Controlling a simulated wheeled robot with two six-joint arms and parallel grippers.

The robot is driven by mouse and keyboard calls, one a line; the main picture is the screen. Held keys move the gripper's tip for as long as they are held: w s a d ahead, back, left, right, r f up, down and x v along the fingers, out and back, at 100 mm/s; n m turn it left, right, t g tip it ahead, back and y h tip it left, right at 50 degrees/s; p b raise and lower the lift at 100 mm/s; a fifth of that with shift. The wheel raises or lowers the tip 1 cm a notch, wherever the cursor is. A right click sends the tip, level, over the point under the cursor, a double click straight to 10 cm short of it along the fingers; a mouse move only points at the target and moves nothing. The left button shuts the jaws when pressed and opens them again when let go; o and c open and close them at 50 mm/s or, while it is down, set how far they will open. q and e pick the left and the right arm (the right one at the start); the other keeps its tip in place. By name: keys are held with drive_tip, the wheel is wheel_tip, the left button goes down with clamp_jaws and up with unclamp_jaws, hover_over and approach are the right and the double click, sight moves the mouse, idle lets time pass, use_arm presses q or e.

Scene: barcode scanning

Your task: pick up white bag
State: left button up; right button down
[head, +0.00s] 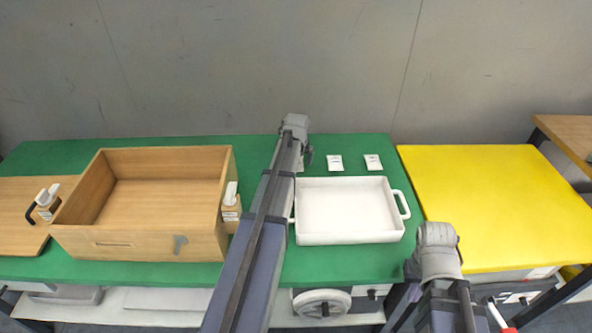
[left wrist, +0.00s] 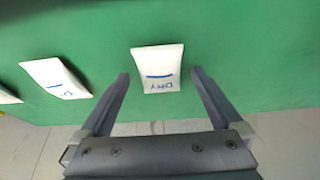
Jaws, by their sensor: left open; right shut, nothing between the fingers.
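In the left wrist view, a white bag (left wrist: 157,60) with blue lettering lies on the green table. My left gripper (left wrist: 160,74) is open above it, with one finger to each side of the bag in the picture; contact cannot be told. A second white bag (left wrist: 55,76) lies to the left, and part of a third (left wrist: 7,96) shows at the edge. In the head view, two white bags (head: 335,163) (head: 373,162) lie behind the white tray; my left arm covers the spot beside them. My right gripper (head: 412,268) is shut and empty near the front table edge.
The white tray (head: 348,238) is empty, in front of the bags. An open wooden box (head: 140,244) stands left of my left arm, with a small white-topped container (head: 231,212) beside it. A yellow surface (head: 490,205) on the right is clear. A grey wall (head: 300,60) stands behind.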

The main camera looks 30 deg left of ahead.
use_arm(q)
drive_tip(key=shift+w+f, duration=0.15)
drive_tip(key=shift+f, duration=0.2)
drive_tip(key=shift+r, duration=0.1)
drive_tip(key=shift+c, duration=0.4)
drive_tip(key=c, duration=1.4)
drive_tip(key=shift+r, duration=0.1)
wheel_tip(320, 180, up, 10)
drive_tip(key=p, duration=1)
